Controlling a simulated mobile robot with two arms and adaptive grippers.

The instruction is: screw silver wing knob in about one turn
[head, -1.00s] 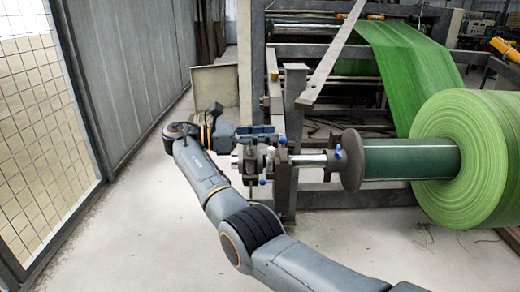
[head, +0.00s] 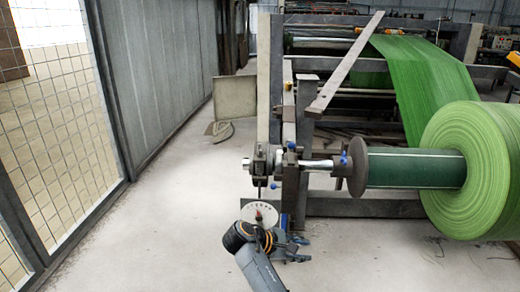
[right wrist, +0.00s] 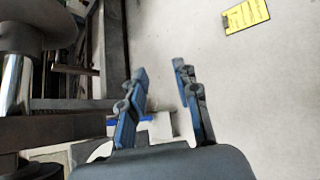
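I cannot clearly pick out a silver wing knob in either view. A white dial with dark marks (head: 260,214) stands low below the shaft's bearing block (head: 262,162). My right gripper (head: 300,248) is low, just right of the dial and below the frame post. In the right wrist view my right gripper (right wrist: 160,68) is open, its two blue-and-grey fingers apart with nothing held between them. A blue strip and pale parts show behind and between the fingers, partly hidden by them. My left gripper is not in view.
The silver shaft (head: 318,166) carries a flange disc (head: 357,168) and a large green roll (head: 478,170). Blue handles (head: 246,163) sit around the bearing. A yellow label (right wrist: 246,15) lies on the pale floor. Free floor lies left, beside the mesh fence (head: 60,120).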

